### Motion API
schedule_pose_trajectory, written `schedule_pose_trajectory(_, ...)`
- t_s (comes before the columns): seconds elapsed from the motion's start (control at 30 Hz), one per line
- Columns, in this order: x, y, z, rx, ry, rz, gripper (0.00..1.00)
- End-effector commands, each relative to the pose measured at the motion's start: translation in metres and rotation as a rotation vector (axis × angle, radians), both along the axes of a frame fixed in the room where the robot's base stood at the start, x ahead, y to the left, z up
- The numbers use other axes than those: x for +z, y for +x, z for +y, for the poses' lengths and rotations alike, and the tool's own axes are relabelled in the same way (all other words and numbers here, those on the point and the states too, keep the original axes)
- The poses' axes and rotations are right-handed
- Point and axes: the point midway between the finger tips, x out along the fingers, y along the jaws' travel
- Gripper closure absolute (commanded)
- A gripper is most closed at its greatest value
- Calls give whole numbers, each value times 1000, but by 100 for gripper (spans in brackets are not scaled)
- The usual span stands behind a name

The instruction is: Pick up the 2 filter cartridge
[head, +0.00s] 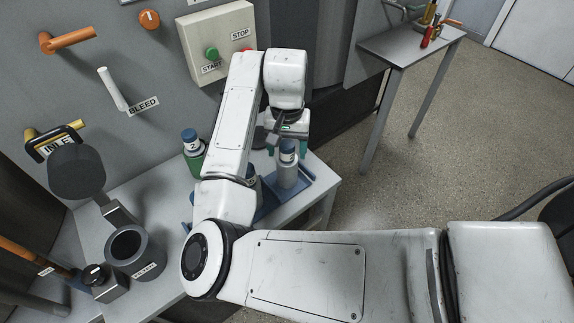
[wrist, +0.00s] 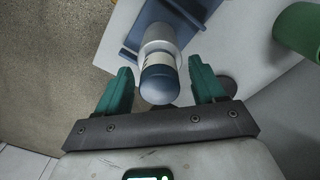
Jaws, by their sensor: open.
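A bottle-like cartridge with a blue cap, a white band reading 2 and a green lower part (head: 193,146) stands left of my forearm in the head view. A grey cartridge with a blue cap (head: 287,172) stands in a blue tray (head: 271,206); I cannot read its band. My gripper (head: 288,149) is above this grey cartridge with its teal fingers open. In the wrist view, the grey cartridge (wrist: 160,62) lies between the spread fingers of my gripper (wrist: 160,78), with gaps on both sides and no visible grip.
A green cylinder (wrist: 299,32) is at the right in the wrist view. The light bench (head: 317,184) ends just right of the tray. A panel box with START and STOP buttons (head: 218,42) is behind my arm. A dark grey cup (head: 134,249) stands at lower left.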

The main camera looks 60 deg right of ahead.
Motion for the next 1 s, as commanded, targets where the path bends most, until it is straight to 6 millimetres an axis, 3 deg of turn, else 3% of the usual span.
schedule_pose_trajectory(0.2,0,0,0,0,0,0,33)
schedule_pose_trajectory(0.9,0,0,0,0,0,-1,100)
schedule_pose_trajectory(1.0,0,0,0,0,0,-1,100)
